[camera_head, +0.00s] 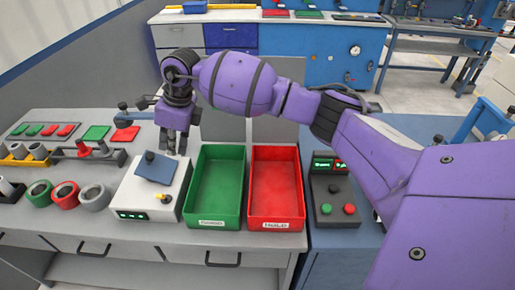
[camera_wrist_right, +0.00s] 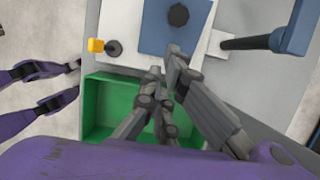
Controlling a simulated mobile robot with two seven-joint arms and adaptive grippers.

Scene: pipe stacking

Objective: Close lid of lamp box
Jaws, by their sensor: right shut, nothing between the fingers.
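The lamp box (camera_head: 138,195) is a white case with a small green display and a yellow switch on its front. Its blue lid (camera_head: 155,172), with a dark knob, is on top and looks slightly tilted in the head view. The lid also shows at the top of the right wrist view (camera_wrist_right: 210,32). My right gripper (camera_head: 176,152) points down at the box's right side, close to the lid's edge. Its fingers (camera_wrist_right: 166,62) are together with nothing between them; I cannot tell whether they touch the lid.
A green bin (camera_head: 215,215) stands right beside the box, with a red bin (camera_head: 276,222) further right. A control panel (camera_head: 335,218) with buttons is beyond that. Several pipe rings (camera_head: 95,197) stand to the left.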

